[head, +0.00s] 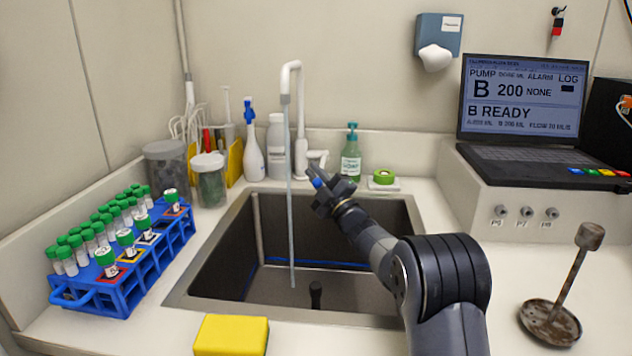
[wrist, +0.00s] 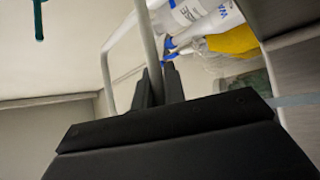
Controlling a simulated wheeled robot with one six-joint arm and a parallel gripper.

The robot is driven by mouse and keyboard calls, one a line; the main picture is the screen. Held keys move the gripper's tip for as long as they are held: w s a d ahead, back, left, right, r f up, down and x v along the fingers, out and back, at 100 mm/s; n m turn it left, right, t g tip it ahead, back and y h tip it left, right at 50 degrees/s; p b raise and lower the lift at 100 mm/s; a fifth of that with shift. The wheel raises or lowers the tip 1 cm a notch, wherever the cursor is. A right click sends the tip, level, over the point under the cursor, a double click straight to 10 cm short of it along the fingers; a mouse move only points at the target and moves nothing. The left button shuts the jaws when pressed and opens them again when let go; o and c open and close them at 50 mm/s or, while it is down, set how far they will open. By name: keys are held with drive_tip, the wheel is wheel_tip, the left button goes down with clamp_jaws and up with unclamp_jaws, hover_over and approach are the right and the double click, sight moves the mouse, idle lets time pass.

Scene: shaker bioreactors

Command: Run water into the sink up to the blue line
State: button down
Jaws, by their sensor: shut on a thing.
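The white tap (head: 301,120) stands behind the sink (head: 408,215), its spout arching over the basin. A thin pale stream of water (head: 290,220) falls from the spout into the sink. The blue line (head: 315,264) runs low along the inner walls, visible at the back. The grey floor shows; I cannot make out a water surface. My gripper (head: 318,178) is at the tap's lever side, right of the stream, shut on what appears to be the tap lever, mostly hidden by the fingers. In the wrist view, a pale tube rises behind my fingers (wrist: 160,82).
A blue rack (head: 120,290) of green-capped tubes stands left of the sink. A yellow sponge (head: 231,335) lies at the front rim. A dark post (head: 316,295) stands in the basin. Bottles (head: 277,150) line the back. A laptop (head: 525,110) and rusty stand (head: 550,322) are right.

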drive_tip(key=shift+s+a+f, duration=0.1)
drive_tip(key=shift+s+a, duration=0.05)
drive_tip(key=shift+a, duration=0.15)
drive_tip(key=c, duration=1.5)
unclamp_jaws()
drive_tip(key=shift+a, duration=0.1)
drive_tip(key=shift+s+d, duration=0.1)
drive_tip(key=shift+d, duration=0.1)
drive_tip(key=shift+b+v, duration=0.3)
drive_tip(key=shift+v, duration=3.3)
drive_tip(key=shift+c, duration=0.3)
